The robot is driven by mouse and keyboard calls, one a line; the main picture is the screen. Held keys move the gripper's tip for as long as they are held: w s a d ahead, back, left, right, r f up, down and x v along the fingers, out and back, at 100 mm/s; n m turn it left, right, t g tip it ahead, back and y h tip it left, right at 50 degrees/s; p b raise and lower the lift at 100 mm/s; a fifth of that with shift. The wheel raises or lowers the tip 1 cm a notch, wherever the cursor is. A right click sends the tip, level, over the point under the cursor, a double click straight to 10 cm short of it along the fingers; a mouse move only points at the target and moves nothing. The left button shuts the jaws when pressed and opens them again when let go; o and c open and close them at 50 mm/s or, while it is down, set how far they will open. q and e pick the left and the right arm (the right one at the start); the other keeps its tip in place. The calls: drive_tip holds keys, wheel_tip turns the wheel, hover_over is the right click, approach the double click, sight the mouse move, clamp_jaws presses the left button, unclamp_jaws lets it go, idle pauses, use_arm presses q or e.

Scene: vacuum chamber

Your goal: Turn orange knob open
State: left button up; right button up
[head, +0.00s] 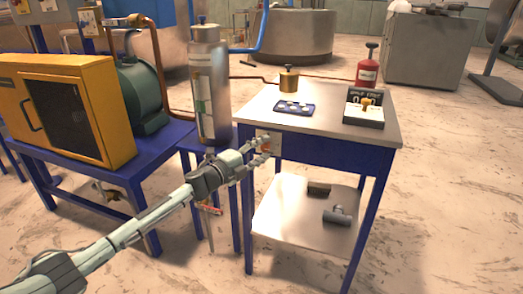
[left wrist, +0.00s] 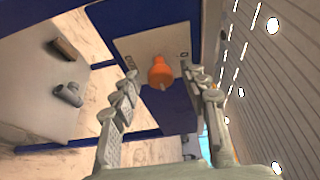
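The orange knob (left wrist: 161,72) sits on a light plate (left wrist: 135,45) with small markings in the left wrist view. In the head view the plate (head: 275,143) shows on the blue side of the table, mostly behind my fingers. My left gripper (head: 268,150) is at the plate. In the left wrist view its fingers (left wrist: 160,85) are spread apart, with the knob between and just beyond their tips. I see no clear contact with the knob. My right gripper is not in view.
The steel-topped table (head: 335,130) carries a brass weight (head: 289,80), a dark tray (head: 294,108), a box with a gold knob (head: 364,108) and a red bottle (head: 367,66). A steel cylinder (head: 209,90) stands close left of my gripper. The lower shelf (head: 285,215) holds grey parts.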

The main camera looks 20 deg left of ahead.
use_arm(q)
drive_tip(key=v, duration=1.2)
idle(0.4)
drive_tip(key=s+a+f+n+g+y, duration=0.25)
drive_tip(key=s+f+n, duration=0.2)
drive_tip(key=f, duration=0.45)
drive_tip(key=s+a+f+n+g+y, duration=0.1)
drive_tip(key=s+f+n+y, duration=0.2)
drive_tip(key=f+n, duration=0.35)
drive_tip(key=s+a+f+n+g+y, duration=0.1)
drive_tip(key=s+f+n+y, duration=0.25)
drive_tip(key=f, duration=0.75)
drive_tip(key=s+d+f+n+g, duration=0.1)
drive_tip(key=s+f+n+g, duration=0.1)
drive_tip(key=s+f, duration=0.4)
drive_tip(key=s+d+f+n+g, duration=0.2)
drive_tip(key=s+f+g, duration=0.2)
drive_tip(key=s, duration=0.8)
drive_tip(key=s+d+f+n+g, duration=0.2)
drive_tip(key=s+f+g, duration=0.1)
drive_tip(key=s+f, duration=0.5)
drive_tip(key=shift+s+g, duration=0.35)
drive_tip(key=shift+s, duration=0.5)
drive_tip(key=shift+n, duration=0.25)
